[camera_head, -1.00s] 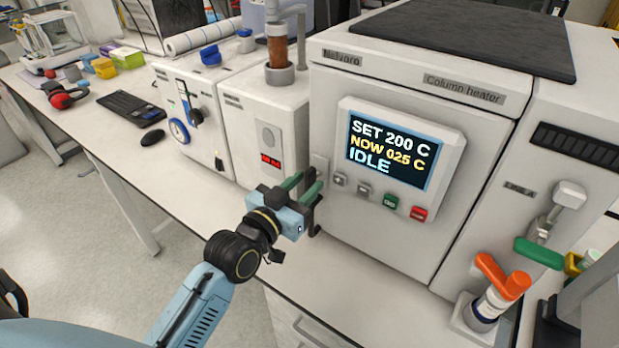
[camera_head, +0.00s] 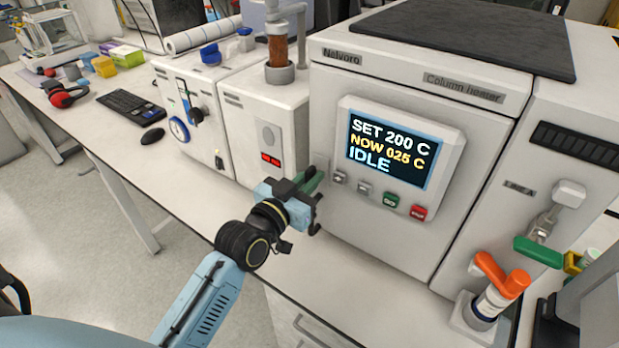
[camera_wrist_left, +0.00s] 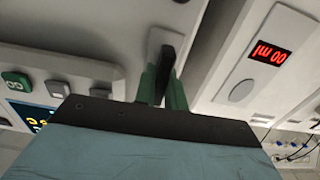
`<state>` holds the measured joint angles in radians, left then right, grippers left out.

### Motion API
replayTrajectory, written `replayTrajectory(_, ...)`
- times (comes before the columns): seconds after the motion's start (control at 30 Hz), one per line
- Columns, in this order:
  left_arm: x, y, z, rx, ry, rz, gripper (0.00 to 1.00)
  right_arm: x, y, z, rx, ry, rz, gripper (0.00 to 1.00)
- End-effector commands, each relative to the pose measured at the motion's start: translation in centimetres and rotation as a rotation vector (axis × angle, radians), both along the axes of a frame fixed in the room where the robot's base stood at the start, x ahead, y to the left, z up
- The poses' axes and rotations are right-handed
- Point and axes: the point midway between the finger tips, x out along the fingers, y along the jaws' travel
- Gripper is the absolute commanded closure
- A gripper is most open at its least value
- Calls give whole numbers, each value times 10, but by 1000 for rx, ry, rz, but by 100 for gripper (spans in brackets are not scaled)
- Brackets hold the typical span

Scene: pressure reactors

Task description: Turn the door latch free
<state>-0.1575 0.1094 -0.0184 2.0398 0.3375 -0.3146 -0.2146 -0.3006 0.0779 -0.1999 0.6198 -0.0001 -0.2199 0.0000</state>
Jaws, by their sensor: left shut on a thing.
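The column heater (camera_head: 480,60) stands on the bench with its front door (camera_head: 375,225) looking shut. The door latch is a pale plate (camera_head: 320,165) at the door's left edge with a dark lever, which shows in the left wrist view (camera_wrist_left: 166,62). My left gripper (camera_head: 314,182) is at this latch. In the left wrist view its green fingers (camera_wrist_left: 161,88) are shut on the dark lever, one on each side. In the head view the gripper hides most of the lever. My right gripper is not in view.
The heater's display (camera_head: 388,152) reads SET 200 C, NOW 025 C, IDLE. A white unit with a red readout (camera_head: 270,158) stands close to the latch on the left. An orange-handled valve (camera_head: 500,280) is at right. The bench front is clear below the door.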

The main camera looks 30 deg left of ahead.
Motion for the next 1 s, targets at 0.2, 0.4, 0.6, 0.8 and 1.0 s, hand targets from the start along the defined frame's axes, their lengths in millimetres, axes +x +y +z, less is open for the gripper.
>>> replayTrajectory(0.2, 0, 0, 1, -44, 6, 0, 100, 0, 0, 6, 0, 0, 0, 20)
replayTrajectory(0.4, 0, 1, 2, -158, 24, 0, 100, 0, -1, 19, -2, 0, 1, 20)
replayTrajectory(0.6, 1, 2, 3, -331, 48, 0, 100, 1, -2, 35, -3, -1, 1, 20)
replayTrajectory(0.8, 1, 4, 2, -520, 74, 0, 100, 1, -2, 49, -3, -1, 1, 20)
replayTrajectory(1.0, 1, 4, 1, -709, 100, 0, 100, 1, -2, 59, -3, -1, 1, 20)
